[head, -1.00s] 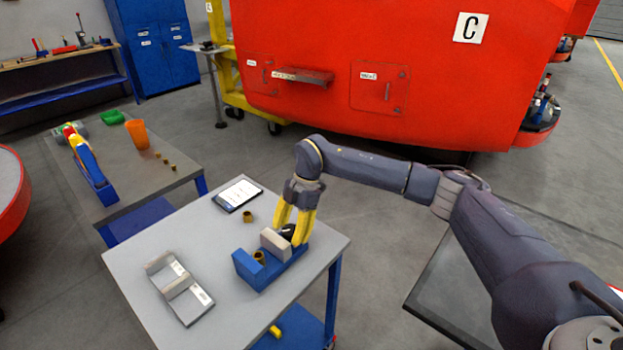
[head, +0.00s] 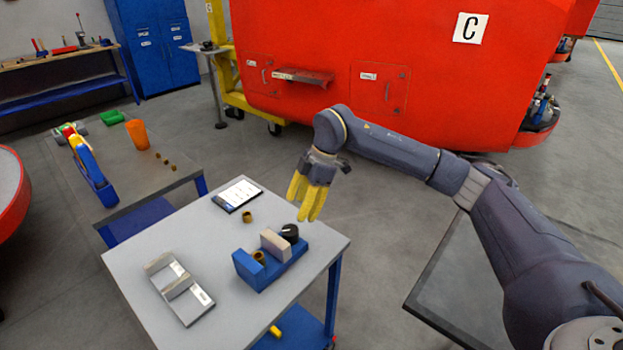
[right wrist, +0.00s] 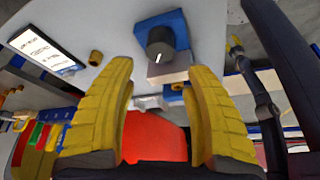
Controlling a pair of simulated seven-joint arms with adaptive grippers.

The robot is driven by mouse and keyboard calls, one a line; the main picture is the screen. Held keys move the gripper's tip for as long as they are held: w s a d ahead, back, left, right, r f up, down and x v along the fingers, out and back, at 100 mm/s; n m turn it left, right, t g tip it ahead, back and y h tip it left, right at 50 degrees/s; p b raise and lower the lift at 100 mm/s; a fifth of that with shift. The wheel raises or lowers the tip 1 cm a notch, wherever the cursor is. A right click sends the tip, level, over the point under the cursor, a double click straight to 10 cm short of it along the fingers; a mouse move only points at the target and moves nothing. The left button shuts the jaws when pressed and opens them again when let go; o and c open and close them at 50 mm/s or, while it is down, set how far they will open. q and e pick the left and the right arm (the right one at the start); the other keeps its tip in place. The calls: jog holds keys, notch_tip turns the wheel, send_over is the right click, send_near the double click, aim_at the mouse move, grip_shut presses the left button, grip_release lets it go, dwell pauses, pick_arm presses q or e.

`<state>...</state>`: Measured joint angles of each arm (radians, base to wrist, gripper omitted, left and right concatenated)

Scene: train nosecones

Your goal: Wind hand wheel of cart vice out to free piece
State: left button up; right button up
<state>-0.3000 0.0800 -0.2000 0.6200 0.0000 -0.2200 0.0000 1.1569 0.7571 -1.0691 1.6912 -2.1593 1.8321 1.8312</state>
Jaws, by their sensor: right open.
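The vice (head: 283,267) is a blue block on the grey cart top, with a light grey jaw (head: 275,244) and a black hand wheel (head: 289,231) at its far right end. A brass piece (head: 258,257) stands between the grey jaw and the blue end jaw; I cannot tell whether both touch it. My right gripper (head: 307,212), with yellow fingers, is open and empty above and beyond the wheel. In the right wrist view the wheel (right wrist: 160,42) with its white mark lies ahead of the spread fingers (right wrist: 163,80).
A second table (head: 150,182) at left carries an orange cup (head: 137,134) and several small brass parts. A red train nosecone (head: 400,60) stands behind.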

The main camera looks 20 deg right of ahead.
jog(key=d+r+n, duration=0.2)
jog(key=d+r, duration=0.1)
jog(key=r, duration=0.4)
jog(key=shift+w+r, duration=0.15)
jog(key=shift+r, duration=0.2)
jog(key=shift+n, duration=0.3)
